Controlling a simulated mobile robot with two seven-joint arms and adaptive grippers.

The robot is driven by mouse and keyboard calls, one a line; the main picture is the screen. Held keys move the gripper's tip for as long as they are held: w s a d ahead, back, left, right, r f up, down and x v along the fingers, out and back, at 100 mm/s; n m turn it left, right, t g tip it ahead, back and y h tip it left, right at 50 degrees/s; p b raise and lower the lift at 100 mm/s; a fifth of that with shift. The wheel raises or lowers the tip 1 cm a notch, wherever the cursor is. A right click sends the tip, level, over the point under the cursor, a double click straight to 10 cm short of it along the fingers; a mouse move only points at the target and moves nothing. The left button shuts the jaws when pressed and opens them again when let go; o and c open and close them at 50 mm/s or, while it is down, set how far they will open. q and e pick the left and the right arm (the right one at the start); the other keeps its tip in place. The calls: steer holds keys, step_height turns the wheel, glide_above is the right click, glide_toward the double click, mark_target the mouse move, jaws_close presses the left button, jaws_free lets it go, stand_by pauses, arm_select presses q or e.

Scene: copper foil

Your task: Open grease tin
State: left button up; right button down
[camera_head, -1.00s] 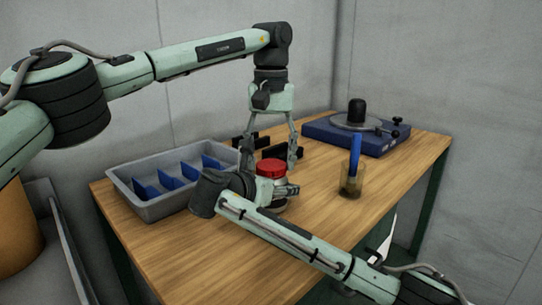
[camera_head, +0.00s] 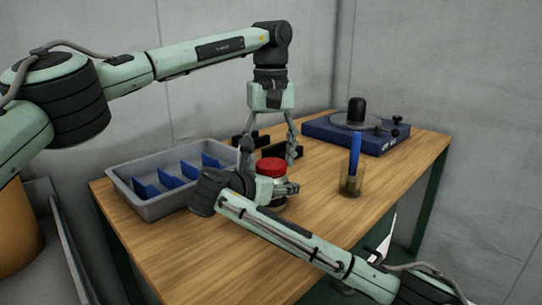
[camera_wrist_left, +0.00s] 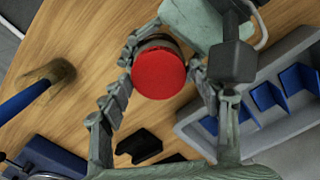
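The grease tin (camera_head: 270,201) stands upright on the wooden table, with a red lid (camera_head: 270,167) on top. In the left wrist view the lid (camera_wrist_left: 158,75) shows as a round red disc from above. My right gripper (camera_head: 283,189) is closed around the tin's body below the lid, and its wrist hides part of the tin. My left gripper (camera_head: 269,158) points down over the tin with its fingers spread, one on each side of the lid. I see no clear contact between these fingers and the lid.
A grey tray (camera_head: 151,207) with blue dividers stands on the left. Black holders (camera_head: 270,150) stand behind the tin. A glass jar with a blue-handled brush (camera_head: 355,158) is to the right, and a blue turntable device (camera_head: 345,138) is at the back.

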arm_select(q)
steer(key=shift+o, duration=0.7)
steer(key=shift+d+r, duration=0.1)
steer(key=shift+r, duration=2.3)
steer(key=shift+c, duration=0.2)
step_height(320, 180, up, 2)
steer(key=shift+r+m, duration=0.15)
steer(key=shift+m, duration=0.95)
steer(key=shift+r+m, duration=0.3)
steer(key=shift+m, duration=0.1)
step_height(320, 180, down, 8)
steer(key=shift+r, duration=0.15)
